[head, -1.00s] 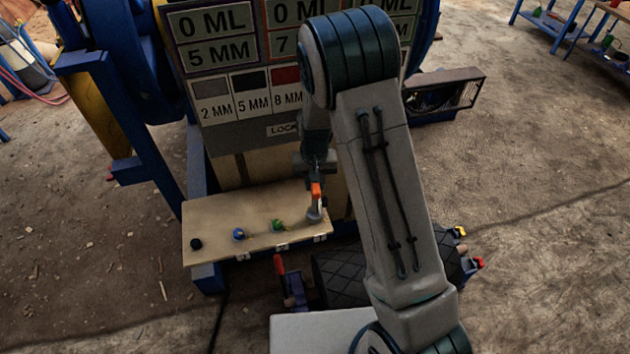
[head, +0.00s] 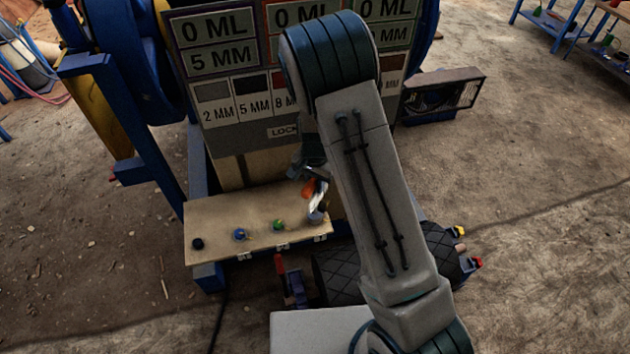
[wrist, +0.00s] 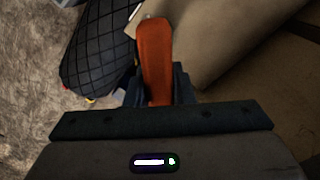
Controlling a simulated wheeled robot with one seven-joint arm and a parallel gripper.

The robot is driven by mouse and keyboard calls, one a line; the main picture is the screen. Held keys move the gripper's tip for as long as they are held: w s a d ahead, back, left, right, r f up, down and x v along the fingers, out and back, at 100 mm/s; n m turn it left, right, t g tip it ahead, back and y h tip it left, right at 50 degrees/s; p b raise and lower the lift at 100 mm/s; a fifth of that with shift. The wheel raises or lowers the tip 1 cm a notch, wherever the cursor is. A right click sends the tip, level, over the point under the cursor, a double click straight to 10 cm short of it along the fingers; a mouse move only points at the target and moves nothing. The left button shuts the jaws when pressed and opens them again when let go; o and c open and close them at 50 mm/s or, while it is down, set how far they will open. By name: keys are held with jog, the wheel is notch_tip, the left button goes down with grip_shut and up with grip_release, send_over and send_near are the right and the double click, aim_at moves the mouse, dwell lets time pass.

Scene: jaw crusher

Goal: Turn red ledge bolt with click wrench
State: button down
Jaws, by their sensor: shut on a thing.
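The click wrench has an orange handle (head: 308,189) and a silver metal part (head: 320,192). My gripper (wrist: 157,88) is shut on the orange handle (wrist: 155,60), which points away from the jaws in the wrist view. In the head view the wrench leans over the right end of the wooden ledge (head: 215,220), at a grey round fitting (head: 316,216). I cannot tell whether the wrench sits on a bolt there. No red bolt head is visible; the wrench and arm may cover it. A black (head: 197,244), a blue (head: 240,234) and a green bolt (head: 278,225) stand along the ledge.
A sign board (head: 235,95) stands behind the ledge, with the blue crusher frame (head: 120,100) at left. A black quilted part (head: 335,278) and a small red-handled item (head: 280,264) are in front of the ledge. Open dirt floor lies at right.

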jog(key=shift+d+m+p, duration=0.1)
jog(key=shift+m+p, duration=0.35)
jog(key=shift+m, duration=1.05)
jog(key=shift+f+m+p, duration=0.1)
jog(key=shift+m+p, duration=0.4)
jog(key=shift+m, duration=0.7)
dwell(0.5)
jog(key=shift+n, duration=0.3)
jog(key=shift+r, duration=0.25)
jog(key=shift+r+p, duration=0.6)
jog(key=shift+r, duration=0.2)
jog(key=shift+r+p, duration=0.35)
jog(key=shift+r, duration=0.1)
jog(key=shift+r+p, duration=0.45)
jog(key=shift+r, duration=0.15)
dwell(2.4)
